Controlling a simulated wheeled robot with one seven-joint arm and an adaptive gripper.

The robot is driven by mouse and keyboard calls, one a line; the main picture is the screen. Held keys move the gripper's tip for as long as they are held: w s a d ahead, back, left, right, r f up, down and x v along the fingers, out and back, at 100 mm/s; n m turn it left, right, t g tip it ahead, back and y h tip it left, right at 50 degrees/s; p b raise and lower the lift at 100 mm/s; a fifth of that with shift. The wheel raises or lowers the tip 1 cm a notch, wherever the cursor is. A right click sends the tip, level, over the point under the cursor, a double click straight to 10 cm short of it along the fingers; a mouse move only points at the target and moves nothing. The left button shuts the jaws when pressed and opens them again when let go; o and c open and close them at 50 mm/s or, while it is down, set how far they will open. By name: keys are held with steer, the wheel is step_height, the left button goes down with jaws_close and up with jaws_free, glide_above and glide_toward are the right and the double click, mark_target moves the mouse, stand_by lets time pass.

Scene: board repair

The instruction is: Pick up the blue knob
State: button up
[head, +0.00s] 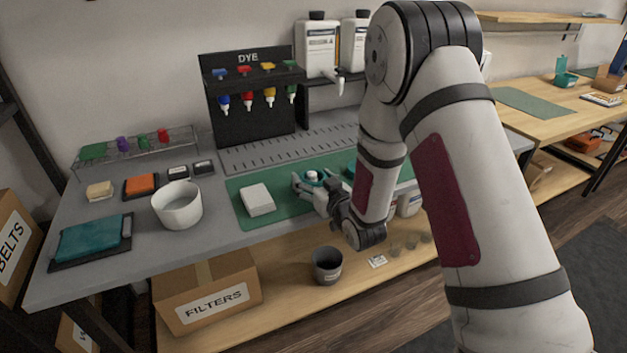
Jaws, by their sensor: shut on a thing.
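My gripper (312,183) is low over the green mat, at the front of the bench. It is shut on a small round thing with a pale top (312,175), within or just above a teal ring-shaped piece. The thing is too small in the head view to tell whether it is the blue knob, and the fingers partly cover it. A blue handle (219,72) shows at the left end of the dye rack, above a blue nozzle.
A white box (257,199) lies on the green mat (285,212), left of my gripper. A white bowl (177,206) stands further left. The dye rack (249,116) and white bottles (318,46) stand behind. My arm hides the bench's right part.

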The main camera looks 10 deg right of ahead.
steer(key=o, duration=1.3)
steer(key=shift+f, duration=0.15)
steer(key=shift+c, duration=0.2)
steer(key=p+v, duration=0.1)
steer(key=v, duration=1.1)
